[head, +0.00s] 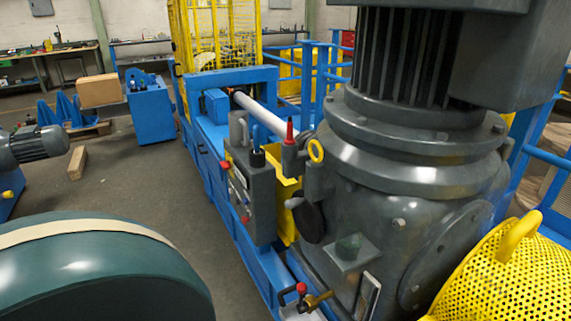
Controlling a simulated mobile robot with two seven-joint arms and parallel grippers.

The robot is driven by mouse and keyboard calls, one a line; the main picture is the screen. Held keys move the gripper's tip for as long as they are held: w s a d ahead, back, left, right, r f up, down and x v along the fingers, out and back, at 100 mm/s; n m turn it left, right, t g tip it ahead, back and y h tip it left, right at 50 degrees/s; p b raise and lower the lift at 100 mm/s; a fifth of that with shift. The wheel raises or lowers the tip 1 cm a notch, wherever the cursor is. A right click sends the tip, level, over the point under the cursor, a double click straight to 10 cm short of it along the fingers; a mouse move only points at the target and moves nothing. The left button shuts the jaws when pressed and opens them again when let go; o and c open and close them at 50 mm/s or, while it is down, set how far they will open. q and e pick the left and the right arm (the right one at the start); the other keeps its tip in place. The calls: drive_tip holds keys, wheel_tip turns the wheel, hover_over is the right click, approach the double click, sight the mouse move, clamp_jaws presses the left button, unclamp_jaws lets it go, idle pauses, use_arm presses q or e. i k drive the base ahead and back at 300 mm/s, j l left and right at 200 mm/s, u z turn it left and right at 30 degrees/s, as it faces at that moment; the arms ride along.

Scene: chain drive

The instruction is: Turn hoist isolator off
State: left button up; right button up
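Neither of my grippers is in view. A grey control box (262,202) is mounted on the side of the blue machine frame, near the middle of the picture. It has a grey handle and a dark knob on top, and small red parts on its left face. I cannot tell for sure whether this box is the hoist isolator, and no label on it is readable. A red-tipped upright part (290,131) stands behind it to the right. A red knob (301,287) and a brass valve (318,300) sit low at the front of the frame.
A large grey gearbox and motor (385,190) fills the right. A yellow perforated guard (515,280) is at lower right. A dark green rounded body (90,275) with a cream band fills the lower left. Clear floor (170,190) lies left of the blue frame (209,185).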

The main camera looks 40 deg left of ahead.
sight(226, 165)
drive_tip(key=z, duration=10.65)
drive_tip(key=i+j+z, duration=0.15)
drive_tip(key=j+z, duration=0.15)
drive_tip(key=i+j+z, duration=0.25)
drive_tip(key=j+z, duration=0.3)
drive_tip(key=j, duration=0.1)
